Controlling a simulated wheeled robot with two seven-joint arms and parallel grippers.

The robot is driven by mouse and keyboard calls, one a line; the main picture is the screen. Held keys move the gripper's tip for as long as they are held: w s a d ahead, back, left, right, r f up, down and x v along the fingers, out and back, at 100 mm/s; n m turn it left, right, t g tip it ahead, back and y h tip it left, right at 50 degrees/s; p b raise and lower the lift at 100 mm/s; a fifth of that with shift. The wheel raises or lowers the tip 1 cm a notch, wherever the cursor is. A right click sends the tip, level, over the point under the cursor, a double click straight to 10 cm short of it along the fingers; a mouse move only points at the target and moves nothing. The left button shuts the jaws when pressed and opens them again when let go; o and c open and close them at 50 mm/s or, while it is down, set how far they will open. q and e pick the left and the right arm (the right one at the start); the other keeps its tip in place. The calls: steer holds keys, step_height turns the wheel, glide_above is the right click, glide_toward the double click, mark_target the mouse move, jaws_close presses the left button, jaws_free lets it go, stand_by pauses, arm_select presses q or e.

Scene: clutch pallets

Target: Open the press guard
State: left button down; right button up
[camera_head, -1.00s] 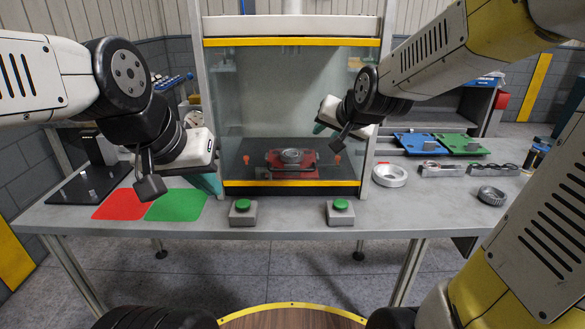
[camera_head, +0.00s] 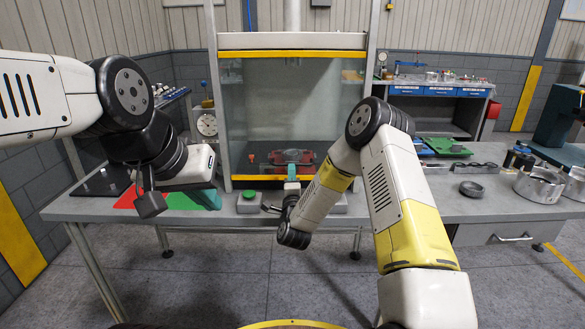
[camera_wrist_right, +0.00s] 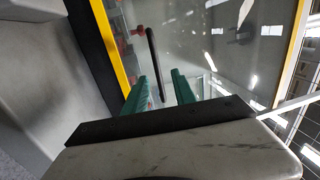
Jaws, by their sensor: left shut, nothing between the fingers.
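The press guard (camera_head: 285,105) is a clear panel with yellow bars along its top and bottom, and it is down across the press front. Behind it sits a red fixture (camera_head: 275,157). The guard also fills much of the right wrist view (camera_wrist_right: 225,45), with a slim black bar (camera_wrist_right: 153,60), perhaps its handle, in front. My right gripper (camera_head: 292,171) is in front of the guard's lower edge. Its green fingers (camera_wrist_right: 160,84) are apart, with the black bar's lower end showing between or just beyond them; contact cannot be told. My left gripper (camera_head: 211,198) is shut and empty, left of the press.
A green button box (camera_head: 249,204) stands before the press on the left; another (camera_head: 334,204) is partly hidden by my right arm. Red and green mats lie at left. A green tray (camera_head: 446,147), dark ring (camera_head: 474,189) and metal housing (camera_head: 539,186) stand at right.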

steer(key=shift+m, duration=0.4)
steer(key=shift+w+r, duration=0.2)
steer(key=shift+w, duration=1.55)
steer(key=shift+w+r, duration=0.15)
steer(key=shift+w, duration=1.55)
steer(key=shift+d, duration=0.1)
jaws_close()
